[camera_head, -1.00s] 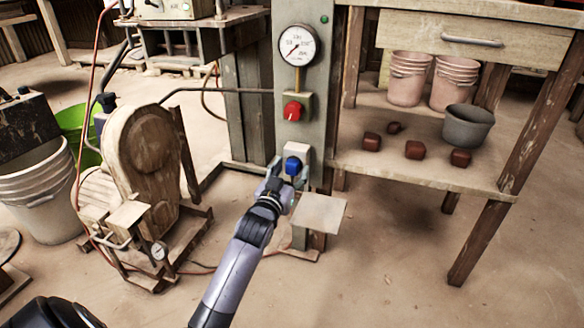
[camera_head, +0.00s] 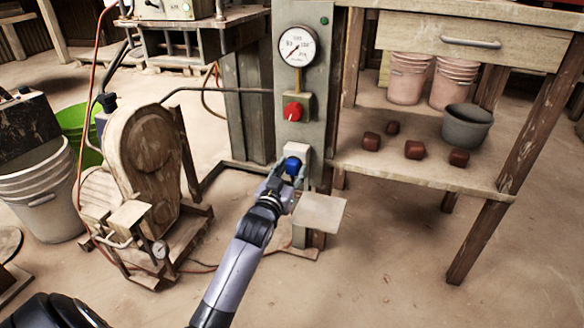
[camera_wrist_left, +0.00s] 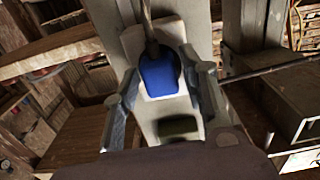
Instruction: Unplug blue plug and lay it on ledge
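The blue plug (camera_head: 292,166) sits at a pale socket box (camera_head: 303,152) low on the grey-green press post. In the left wrist view the blue plug (camera_wrist_left: 158,76) has a cord at its top end. My left gripper (camera_head: 290,172) reaches it from the front. A flat grey ledge (camera_head: 320,213) stands low in front of the post, just right of the gripper. My right gripper is not in view.
A red knob (camera_head: 293,112) and a gauge (camera_head: 298,46) are above on the post. A wooden bench (camera_head: 440,178) with a grey pot (camera_head: 467,127) and reddish blocks is at the right. A wooden-cased machine (camera_head: 148,165) stands left. The front floor is clear.

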